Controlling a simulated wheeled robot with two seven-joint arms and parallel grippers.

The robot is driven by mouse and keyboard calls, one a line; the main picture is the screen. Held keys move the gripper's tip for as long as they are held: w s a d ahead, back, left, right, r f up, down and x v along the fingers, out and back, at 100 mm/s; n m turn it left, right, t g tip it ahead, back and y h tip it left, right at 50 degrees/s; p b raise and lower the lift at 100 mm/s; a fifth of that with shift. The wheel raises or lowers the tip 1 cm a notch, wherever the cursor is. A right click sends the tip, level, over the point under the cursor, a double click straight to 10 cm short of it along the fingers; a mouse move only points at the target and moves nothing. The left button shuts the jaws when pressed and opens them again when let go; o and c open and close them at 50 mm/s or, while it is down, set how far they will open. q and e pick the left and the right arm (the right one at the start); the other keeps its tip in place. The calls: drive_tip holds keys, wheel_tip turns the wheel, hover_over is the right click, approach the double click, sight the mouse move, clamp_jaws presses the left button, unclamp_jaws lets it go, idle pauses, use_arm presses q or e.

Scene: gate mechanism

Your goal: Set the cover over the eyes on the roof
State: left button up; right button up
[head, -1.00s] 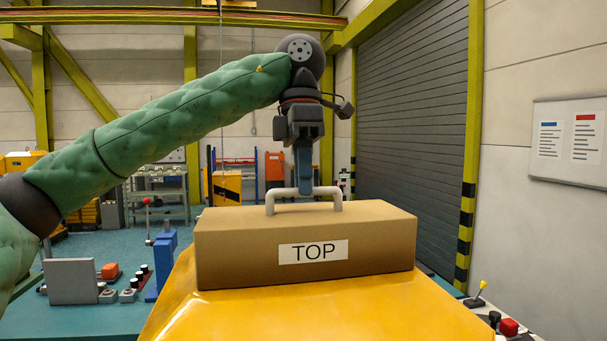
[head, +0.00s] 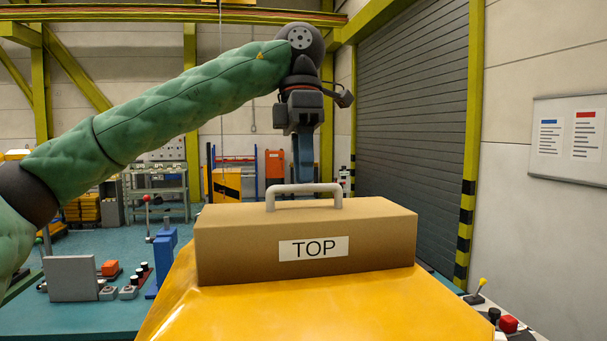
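The cover (head: 230,245) is a tan box with a "TOP" label on its front and a grey handle (head: 308,188) on its top. It sits level on the yellow roof (head: 300,306). The eyes are not visible. My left gripper (head: 303,181) points straight down just above or behind the handle's top bar. Its blue fingers overlap in this view, so their gap does not show. The fingertips look clear of the bar, though contact is hard to judge. My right gripper is not in view.
A teal bench on the left holds a grey plate (head: 72,278), a blue block (head: 163,255) and several knobs. The space above the cover is free apart from my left arm.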

use_arm(q)
wheel_tip(320, 180, up, 4)
wheel_tip(320, 180, up, 6)
drive_tip(key=r+b, duration=0.1)
hover_over(303, 207)
drive_tip(key=w, duration=0.1)
drive_tip(key=shift+a+f, duration=0.2)
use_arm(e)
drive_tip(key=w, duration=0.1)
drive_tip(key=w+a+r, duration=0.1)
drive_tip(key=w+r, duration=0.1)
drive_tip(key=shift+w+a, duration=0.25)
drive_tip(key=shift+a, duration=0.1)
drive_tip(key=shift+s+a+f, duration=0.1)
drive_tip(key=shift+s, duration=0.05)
use_arm(q)
drive_tip(key=shift+f, duration=0.1)
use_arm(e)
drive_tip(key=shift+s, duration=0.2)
